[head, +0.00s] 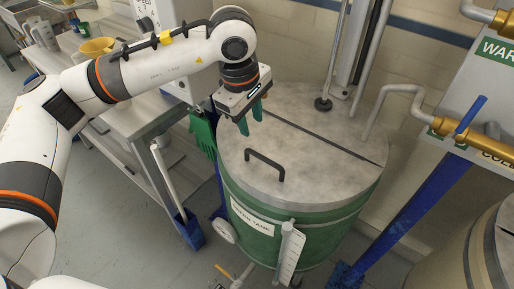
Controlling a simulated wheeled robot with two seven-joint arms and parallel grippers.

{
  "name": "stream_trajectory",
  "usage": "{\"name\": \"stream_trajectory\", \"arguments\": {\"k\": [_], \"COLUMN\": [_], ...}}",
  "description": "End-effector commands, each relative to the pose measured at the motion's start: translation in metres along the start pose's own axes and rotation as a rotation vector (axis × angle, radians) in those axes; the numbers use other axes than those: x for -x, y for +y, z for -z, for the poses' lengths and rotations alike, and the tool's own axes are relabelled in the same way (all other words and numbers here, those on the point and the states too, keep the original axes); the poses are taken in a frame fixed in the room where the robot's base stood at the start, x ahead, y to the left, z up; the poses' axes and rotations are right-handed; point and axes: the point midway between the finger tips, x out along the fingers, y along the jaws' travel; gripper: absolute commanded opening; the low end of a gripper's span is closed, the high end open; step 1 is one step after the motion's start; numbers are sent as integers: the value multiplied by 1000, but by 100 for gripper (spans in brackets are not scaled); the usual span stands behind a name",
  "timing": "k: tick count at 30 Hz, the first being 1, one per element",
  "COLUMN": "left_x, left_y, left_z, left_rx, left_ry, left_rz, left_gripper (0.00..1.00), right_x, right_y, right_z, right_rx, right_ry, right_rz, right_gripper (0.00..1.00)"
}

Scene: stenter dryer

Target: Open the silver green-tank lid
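The green tank (262,236) stands at the centre, with a white label on its front. Its round silver lid (325,178) lies flat and closed on top. A dark seam crosses the lid, dividing it into a front part and a back part. A black bar handle (264,161) stands on the front part, near the left front. My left gripper (250,121) points down over the lid's far left edge, behind the handle and apart from it. Its two green fingers are spread with nothing between them. My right gripper is out of view.
A grey table (146,112) with a yellow bowl (97,46) stands at the left. Green gloves (203,134) hang between table and tank. Pipes with a blue-handled brass valve (459,129) are at right. A second, beige tank (462,250) stands lower right.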

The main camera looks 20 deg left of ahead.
Motion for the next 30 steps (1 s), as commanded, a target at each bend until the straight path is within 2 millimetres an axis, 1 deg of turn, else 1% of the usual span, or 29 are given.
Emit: {"name": "stream_trajectory", "arguments": {"k": [5, 12, 15, 18, 21, 24, 30], "left_x": [-25, -73, -90, -103, -111, -115, -116], "left_y": [1, 1, 2, 1, 1, 1, 1], "left_z": [0, 1, 2, 2, 2, 2, 2], "left_rx": [1, 1, 1, 2, 0, 0, 0], "left_ry": [3, 5, 4, 5, 5, 4, 5], "left_rz": [-8, -7, -7, -5, -3, -2, -1], "left_gripper": [34, 34, 34, 34, 34, 34, 34], "right_x": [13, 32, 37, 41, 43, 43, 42], "right_y": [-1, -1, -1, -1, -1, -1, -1], "right_z": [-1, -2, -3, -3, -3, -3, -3], "right_rx": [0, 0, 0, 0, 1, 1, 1], "right_ry": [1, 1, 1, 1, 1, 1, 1], "right_rz": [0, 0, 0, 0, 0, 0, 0], "right_gripper": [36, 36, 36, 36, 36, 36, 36]}}
